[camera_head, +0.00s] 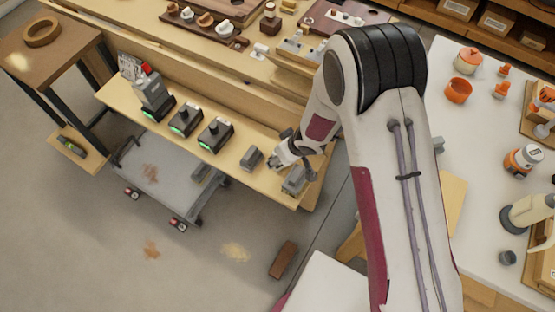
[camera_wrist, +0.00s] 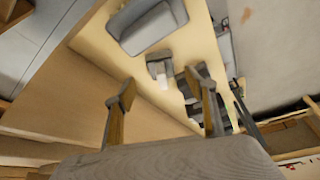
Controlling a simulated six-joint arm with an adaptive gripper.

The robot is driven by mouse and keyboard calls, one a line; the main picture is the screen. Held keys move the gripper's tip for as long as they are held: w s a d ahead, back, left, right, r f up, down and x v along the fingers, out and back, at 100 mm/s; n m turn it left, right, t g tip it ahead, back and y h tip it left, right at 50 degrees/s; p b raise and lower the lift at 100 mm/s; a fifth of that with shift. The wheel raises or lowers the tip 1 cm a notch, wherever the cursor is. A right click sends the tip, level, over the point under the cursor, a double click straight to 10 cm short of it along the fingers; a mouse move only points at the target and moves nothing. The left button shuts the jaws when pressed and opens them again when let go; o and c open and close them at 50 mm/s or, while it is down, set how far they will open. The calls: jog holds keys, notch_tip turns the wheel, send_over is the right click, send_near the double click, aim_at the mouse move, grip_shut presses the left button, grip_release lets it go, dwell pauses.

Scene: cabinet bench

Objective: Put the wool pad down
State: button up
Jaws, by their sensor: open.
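My gripper (camera_head: 282,158) is over the right end of the narrow wooden bench. In the wrist view my gripper (camera_wrist: 167,90) has its two fingers spread apart with nothing seen between their tips. A grey block (camera_head: 252,158) stands on the bench just left of it, and a grey holder (camera_head: 293,181) lies close by at the bench's end. The wrist view shows a grey holder (camera_wrist: 147,25) with a raised rim, and a smaller grey block (camera_wrist: 160,68) with a pale patch beyond the fingertips. I cannot tell which grey piece, if any, is the wool pad.
Several black-and-grey chargers with green lights, one of them (camera_head: 215,134), stand on the bench (camera_head: 240,185) to the left. A grey cart (camera_head: 170,180) is below. A brown block (camera_head: 283,259) lies on the floor. A white table (camera_head: 480,130) with orange pots is at right.

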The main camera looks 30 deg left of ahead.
jog(key=shift+a+x, duration=0.2)
jog(key=shift+x, duration=2.4)
jog(key=c, duration=1.2)
jog(key=shift+r, duration=0.25)
jog(key=shift+r, duration=4.65)
jog(key=shift+r, duration=0.15)
